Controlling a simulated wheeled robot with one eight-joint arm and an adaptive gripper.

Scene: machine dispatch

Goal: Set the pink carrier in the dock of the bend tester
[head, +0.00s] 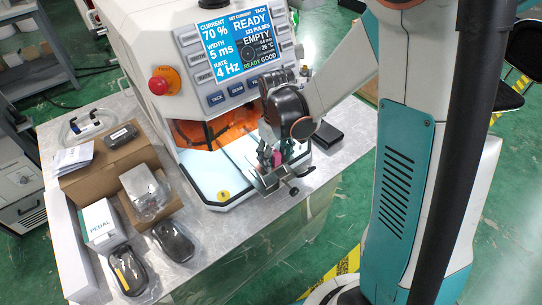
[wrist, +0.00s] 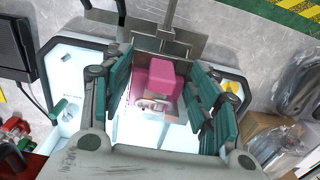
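The pink carrier (wrist: 158,79) is a small block with a pale metal piece on its near side, seen between my fingers in the wrist view. It also shows as a small pink patch in the head view (head: 277,159). My gripper (wrist: 160,68) has its teal fingers spread on both sides of the carrier, with narrow gaps visible; it shows small in the head view (head: 270,152). A grey metal fixture (head: 268,181) with a black-knobbed handle stands just below the carrier at the machine's front. Whether the carrier is seated in it, or whether it is the bend tester's dock, I cannot tell.
The white machine (head: 135,40) has a lit screen (head: 236,45) reading READY and EMPTY, and an orange window. A cardboard box (head: 95,182), PEDAL box (head: 99,226) and bagged black items crowd the left. A black box (head: 327,135) lies right.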

